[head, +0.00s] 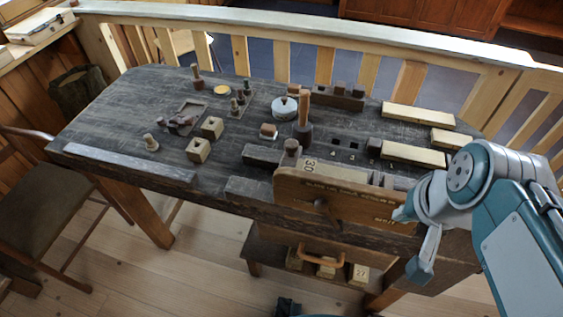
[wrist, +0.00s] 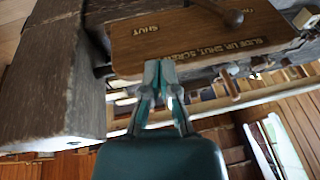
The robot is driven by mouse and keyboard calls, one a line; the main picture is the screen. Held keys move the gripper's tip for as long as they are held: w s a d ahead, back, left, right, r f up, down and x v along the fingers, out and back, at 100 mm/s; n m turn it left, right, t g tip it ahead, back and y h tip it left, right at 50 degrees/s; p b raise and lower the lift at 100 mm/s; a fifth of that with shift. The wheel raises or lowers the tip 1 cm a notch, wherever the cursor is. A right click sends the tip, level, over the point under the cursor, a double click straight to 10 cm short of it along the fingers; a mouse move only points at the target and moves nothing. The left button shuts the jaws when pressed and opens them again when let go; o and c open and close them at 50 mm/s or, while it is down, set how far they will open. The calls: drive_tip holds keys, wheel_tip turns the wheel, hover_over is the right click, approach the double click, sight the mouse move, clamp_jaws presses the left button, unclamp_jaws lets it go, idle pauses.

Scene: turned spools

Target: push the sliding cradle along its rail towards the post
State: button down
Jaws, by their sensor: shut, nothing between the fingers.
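A brown wooden board (head: 345,196) with dark lettering and a knob stands at the bench's front edge. It also shows in the wrist view (wrist: 195,42), with "SHUT" and "SLIDE UP SHUT" readable. I cannot tell for certain whether it is the cradle. An upright wooden post (head: 304,105) with a dark base rises behind it. No rail is clearly identifiable. My gripper (head: 402,214) is at the board's right end in the head view. In the wrist view my gripper (wrist: 160,66) has its fingertips together at the board's edge; contact is unclear.
The dark bench (head: 110,115) holds several pale blocks (head: 415,118), small drilled blocks (head: 198,150) and a white round tin (head: 284,108). A grey strip (head: 130,163) lies along the front left. A chair (head: 40,205) stands at the left. A slatted railing (head: 290,30) runs behind.

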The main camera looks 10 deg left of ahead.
drive_tip(key=shift+d+r+n+t+h, duration=0.7)
drive_tip(key=shift+d+r+n+t, duration=0.2)
drive_tip(key=shift+d+n+t, duration=0.15)
drive_tip(key=n+g+h, duration=0.2)
drive_tip(key=n+g, duration=0.3)
drive_tip(key=n, duration=0.8)
approach(286, 146)
drive_tip(key=shift+w+d+f, duration=0.25)
drive_tip(key=shift+d+f, duration=0.65)
drive_tip(key=shift+f, duration=0.1)
drive_tip(key=a+f+n+h, duration=0.1)
drive_tip(key=a+f+n, duration=0.15)
drive_tip(key=a, duration=0.35)
drive_tip(key=a+f+n+h, duration=0.1)
drive_tip(key=a+f, duration=0.3)
drive_tip(key=a, duration=0.1)
drive_tip(key=d+f, duration=0.7)
drive_tip(key=f, duration=0.2)
drive_tip(key=shift+s+d+g, duration=0.25)
drive_tip(key=shift+d+g, duration=0.15)
drive_tip(key=shift+g, duration=0.05)
